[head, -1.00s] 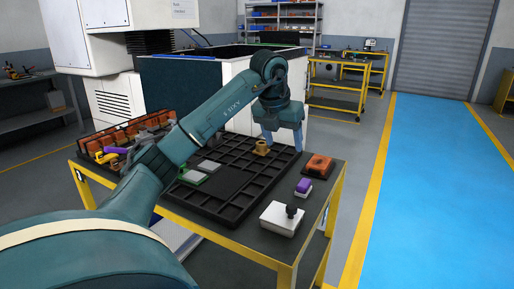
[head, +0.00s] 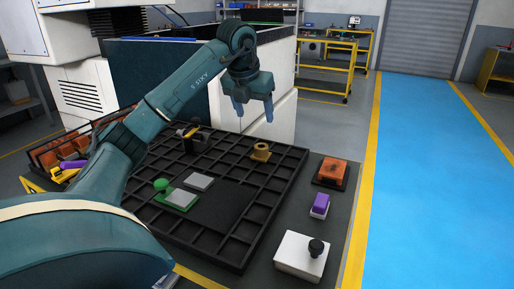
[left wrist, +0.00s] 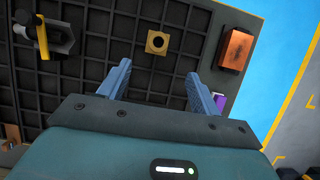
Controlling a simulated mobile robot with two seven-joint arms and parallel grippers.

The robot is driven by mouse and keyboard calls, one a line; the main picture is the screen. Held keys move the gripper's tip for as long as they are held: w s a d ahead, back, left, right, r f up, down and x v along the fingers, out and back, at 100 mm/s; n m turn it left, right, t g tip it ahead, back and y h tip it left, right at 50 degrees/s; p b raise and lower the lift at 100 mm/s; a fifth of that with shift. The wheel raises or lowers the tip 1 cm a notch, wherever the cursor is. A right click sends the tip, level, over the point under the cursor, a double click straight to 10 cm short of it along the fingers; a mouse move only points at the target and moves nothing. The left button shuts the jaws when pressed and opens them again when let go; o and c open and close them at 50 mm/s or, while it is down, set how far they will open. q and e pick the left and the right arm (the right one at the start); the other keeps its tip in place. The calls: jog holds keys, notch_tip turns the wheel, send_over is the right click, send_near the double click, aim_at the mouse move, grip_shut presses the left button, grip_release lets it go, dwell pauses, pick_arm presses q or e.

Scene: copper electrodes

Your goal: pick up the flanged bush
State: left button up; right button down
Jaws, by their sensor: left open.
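The flanged bush (head: 260,152) is a small brass-coloured ring with a flange, in a compartment near the back right of the black gridded tray (head: 253,229). In the left wrist view the bush (left wrist: 157,42) shows from above, its hole dark, beyond and between the fingertips. My left gripper (head: 254,112) is open and empty, above the tray and apart from the bush, fingers pointing down. In the left wrist view its two blue fingers (left wrist: 158,72) are spread wide. My right gripper is not in view.
Right of the tray are a copper-orange block (head: 333,170), a purple block (head: 320,204) and a white box with a black knob (head: 301,257). Grey plates (head: 199,181) and a dark device with a yellow part (head: 191,133) are on the tray. Floor at right is clear.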

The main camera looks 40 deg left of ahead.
aim_at(260, 143)
pick_arm(q)
jog(key=x, duration=1.3)
jog(key=shift+s+a+b, duration=0.1)
jog(key=shift+a+b, duration=0.05)
jog(key=shift+b, duration=0.25)
jog(key=shift+c, duration=0.5)
jog(key=c, duration=1.1)
jog(key=shift+c, duration=0.3)
